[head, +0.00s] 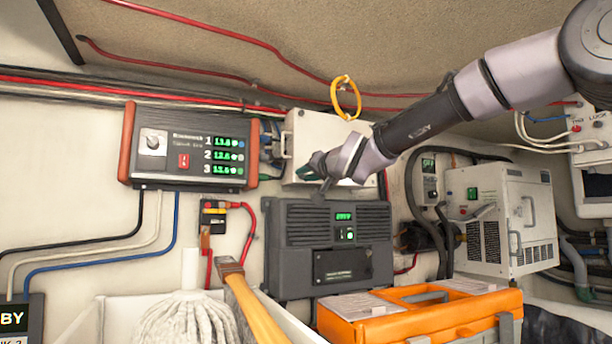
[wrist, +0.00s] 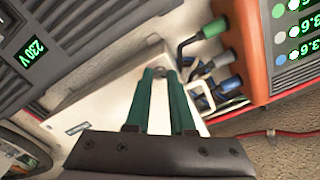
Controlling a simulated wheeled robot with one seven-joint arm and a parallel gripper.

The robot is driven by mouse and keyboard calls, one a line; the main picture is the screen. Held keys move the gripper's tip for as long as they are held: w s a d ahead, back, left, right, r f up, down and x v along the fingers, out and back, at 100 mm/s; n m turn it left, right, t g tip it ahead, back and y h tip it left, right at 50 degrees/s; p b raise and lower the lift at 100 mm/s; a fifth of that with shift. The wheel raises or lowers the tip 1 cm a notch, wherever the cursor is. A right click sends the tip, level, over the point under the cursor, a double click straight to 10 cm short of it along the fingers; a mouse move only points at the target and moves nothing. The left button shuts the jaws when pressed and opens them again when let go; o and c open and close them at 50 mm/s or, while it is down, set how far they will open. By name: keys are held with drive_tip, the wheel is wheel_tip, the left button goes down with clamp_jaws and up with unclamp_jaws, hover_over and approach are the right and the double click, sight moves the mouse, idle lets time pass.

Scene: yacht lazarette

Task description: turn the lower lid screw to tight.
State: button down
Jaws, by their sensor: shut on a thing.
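The white box (head: 318,138) with a closed lid hangs on the wall in the middle of the head view; in the wrist view its pale lid (wrist: 105,98) lies behind my fingers. My gripper (head: 308,173) is at the box's lower left corner. In the wrist view its two green fingers (wrist: 172,76) are nearly parallel, with their tips close together at the edge of the lid. They are shut on the lower lid screw, which is mostly hidden between the tips. I cannot tell how far the screw is turned.
A red-ended charger (head: 190,148) is left of the box, with cable plugs (wrist: 215,70) close to my fingertips. A dark inverter (head: 328,248) is below. A yellow ring (head: 345,98) hangs above. An orange toolbox (head: 420,312) and a wooden handle (head: 250,305) stand in front.

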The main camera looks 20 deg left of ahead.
drive_tip(key=shift+w+m, duration=0.1)
drive_tip(key=shift+m, duration=3.8)
drive_tip(key=c, duration=0.8)
unclamp_jaws()
drive_tip(key=shift+o, duration=0.2)
drive_tip(key=v, duration=1.1)
